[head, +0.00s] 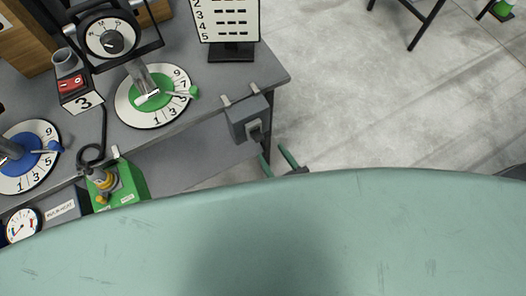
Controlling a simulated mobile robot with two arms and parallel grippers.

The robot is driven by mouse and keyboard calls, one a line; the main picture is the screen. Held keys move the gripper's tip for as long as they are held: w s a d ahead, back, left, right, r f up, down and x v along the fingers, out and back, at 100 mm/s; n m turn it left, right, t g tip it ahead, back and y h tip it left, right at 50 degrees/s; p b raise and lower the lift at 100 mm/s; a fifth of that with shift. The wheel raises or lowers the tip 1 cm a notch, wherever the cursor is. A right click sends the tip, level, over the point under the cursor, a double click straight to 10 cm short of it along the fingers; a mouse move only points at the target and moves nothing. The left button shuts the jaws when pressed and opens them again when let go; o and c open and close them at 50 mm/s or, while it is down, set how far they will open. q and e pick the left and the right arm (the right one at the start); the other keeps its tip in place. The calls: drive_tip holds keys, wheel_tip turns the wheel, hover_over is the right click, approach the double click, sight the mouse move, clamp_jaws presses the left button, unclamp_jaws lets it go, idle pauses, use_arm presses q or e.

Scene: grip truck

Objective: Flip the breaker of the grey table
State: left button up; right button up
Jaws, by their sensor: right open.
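The grey table (215,80) fills the upper left of the head view. My right gripper (273,153) is just below and to the right of the breaker. Its two green fingers are apart, point up toward the breaker, and hold nothing. A small gap seems to lie between the fingers and the switch piece. The rest of my right arm is hidden. My left gripper is not in view.
On the table are a green-centred number dial (126,109), a blue-centred dial (44,172), a red switch (71,83) and a numbered sign (226,18). A green box (126,184) stands at the front. Clear floor (360,90) lies to the right.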

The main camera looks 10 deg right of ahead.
sight(260, 141)
use_arm(q)
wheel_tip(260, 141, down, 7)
drive_tip(key=b, duration=0.4)
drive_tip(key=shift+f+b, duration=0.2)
drive_tip(key=shift+b, duration=0.1)
use_arm(e)
drive_tip(key=w, duration=0.2)
drive_tip(key=w+a+f+t, duration=0.1)
drive_tip(key=w, duration=0.1)
drive_tip(key=w+a+t+y, duration=0.1)
drive_tip(key=w, duration=0.1)
drive_tip(key=shift+a+f, duration=0.25)
drive_tip(key=shift+f, duration=0.15)
